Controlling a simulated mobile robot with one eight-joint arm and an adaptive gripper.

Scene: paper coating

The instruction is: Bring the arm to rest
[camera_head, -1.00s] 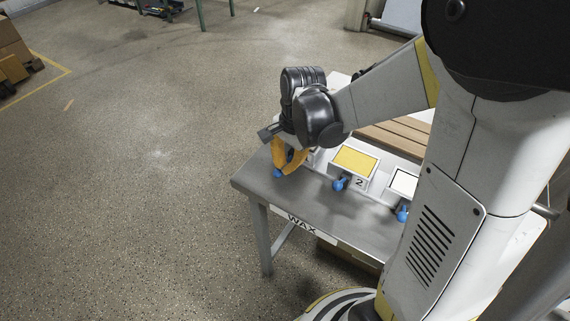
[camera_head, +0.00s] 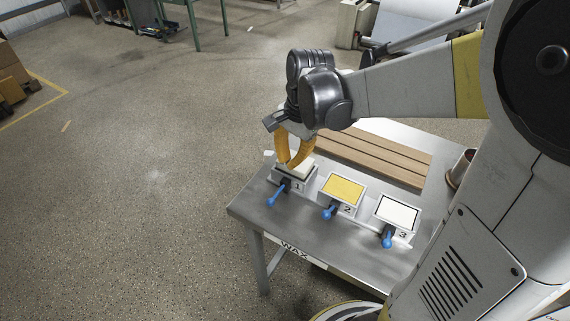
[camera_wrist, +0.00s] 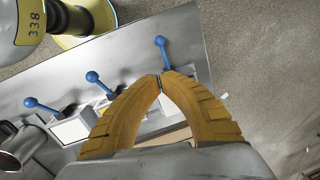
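My gripper (camera_head: 293,164) has two curved yellow fingers and hangs over station 1 (camera_head: 304,186) in the head view. In the wrist view my gripper (camera_wrist: 160,78) has its fingertips together, with nothing visible held between them. The blue lever of station 1 (camera_head: 277,195) points toward the table's front edge, apart from the fingers; it also shows in the wrist view (camera_wrist: 161,53). My fingers partly hide station 1. Station 2 (camera_head: 343,188) has a yellow top and station 3 (camera_head: 398,212) a white top, each with a blue lever in front.
The stations stand on a grey metal table (camera_head: 265,222) marked WAX. Brown slats (camera_head: 375,158) lie behind them, and a metal cup (camera_head: 461,168) stands at the right. Open floor (camera_head: 150,210) lies to the left. A green-legged table (camera_head: 193,25) stands far back.

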